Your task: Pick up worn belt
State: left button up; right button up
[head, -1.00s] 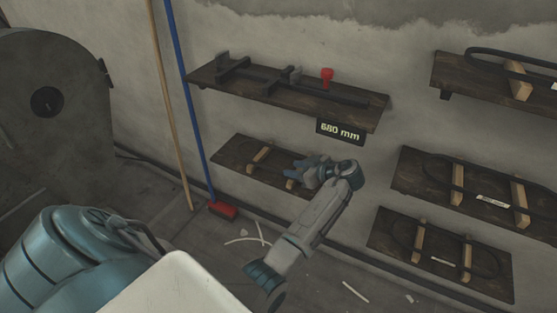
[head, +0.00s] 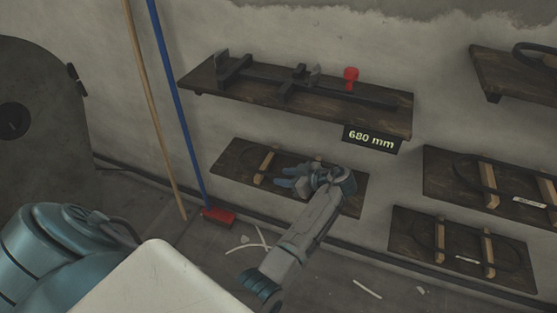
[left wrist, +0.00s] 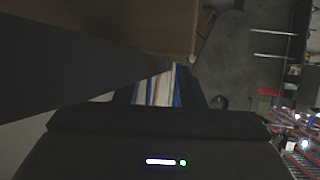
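No belt that I can tell is the worn one shows clearly. Dark belt loops lie around wooden blocks on the boards at the right, one on the middle right board (head: 463,172) and one on the lower right board (head: 462,232). My left gripper (head: 277,177) is in front of the board (head: 236,164) under the 680 mm sign, its blue fingers apart near that board's wooden block (head: 266,162). I see nothing between the fingers. The gripper and forearm hide part of this board. My right gripper is not in view.
Above is a shelf (head: 225,92) with a dark measuring jig and red knob (head: 351,77). The 680 mm sign (head: 371,138) hangs at its edge. A blue-handled broom (head: 179,110) and wooden pole (head: 150,110) lean at the left. Pale scraps (head: 367,288) lie on the floor.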

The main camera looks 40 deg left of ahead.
pick_arm(q)
jog(key=shift+a, duration=0.25)
jog(key=shift+d+r, duration=0.1)
jog(key=shift+d, duration=0.25)
jog(key=shift+c, duration=0.9)
jog(key=c, duration=0.3)
grip_shut()
jog(key=shift+s+a, duration=0.1)
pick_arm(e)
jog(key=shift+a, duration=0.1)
pick_arm(q)
jog(key=shift+r, duration=0.1)
